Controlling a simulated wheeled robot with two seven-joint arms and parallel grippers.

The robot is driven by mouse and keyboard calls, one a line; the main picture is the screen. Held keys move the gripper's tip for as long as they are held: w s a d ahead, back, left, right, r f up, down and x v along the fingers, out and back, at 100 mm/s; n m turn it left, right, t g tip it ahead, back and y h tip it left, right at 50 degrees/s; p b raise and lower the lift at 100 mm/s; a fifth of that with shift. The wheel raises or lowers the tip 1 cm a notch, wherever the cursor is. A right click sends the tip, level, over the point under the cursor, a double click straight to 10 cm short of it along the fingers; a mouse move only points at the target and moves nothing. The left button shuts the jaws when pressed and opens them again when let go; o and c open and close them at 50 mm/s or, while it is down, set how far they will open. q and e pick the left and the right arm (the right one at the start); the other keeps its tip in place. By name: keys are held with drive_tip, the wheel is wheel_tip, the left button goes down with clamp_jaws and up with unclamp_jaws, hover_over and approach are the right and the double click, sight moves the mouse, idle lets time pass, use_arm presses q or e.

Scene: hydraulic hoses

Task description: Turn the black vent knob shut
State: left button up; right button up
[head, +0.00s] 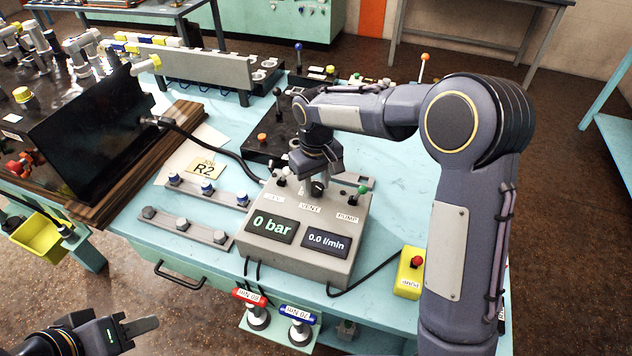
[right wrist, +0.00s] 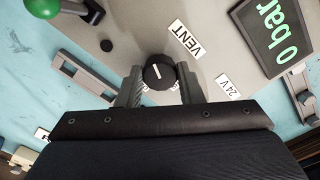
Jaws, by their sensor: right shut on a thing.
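The black vent knob (right wrist: 159,73) sits on the grey control box (head: 277,255), with a white pointer line on its top and a "VENT" label (right wrist: 186,39) beside it. My right gripper (right wrist: 160,88) reaches down over the box, one finger on each side of the knob, and is shut on it. In the head view the right gripper (head: 319,184) hides most of the knob. The box displays read "0 bar" (head: 271,226) and "0.0 l/min" (head: 326,242). My left gripper (head: 146,325) is at the lower left, away from the box; its finger opening is unclear.
A green-tipped pump lever (head: 362,190) stands right of the knob. A yellow box with a red button (head: 409,273) lies at the right. A black hose (head: 205,143) runs behind the box.

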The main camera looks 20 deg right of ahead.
sight(316, 186)
drive_tip(key=n, duration=0.4)
drive_tip(key=shift+n, duration=0.4)
drive_tip(key=shift+w+r, duration=0.1)
idle(0.3)
drive_tip(key=o, duration=1)
drive_tip(key=shift+c, duration=0.2)
wheel_tip(316, 186, up, 7)
drive_tip(key=shift+r+b, duration=0.1)
drive_tip(key=shift+b, duration=0.3)
drive_tip(key=shift+r, duration=0.25)
drive_tip(key=shift+d, duration=0.1)
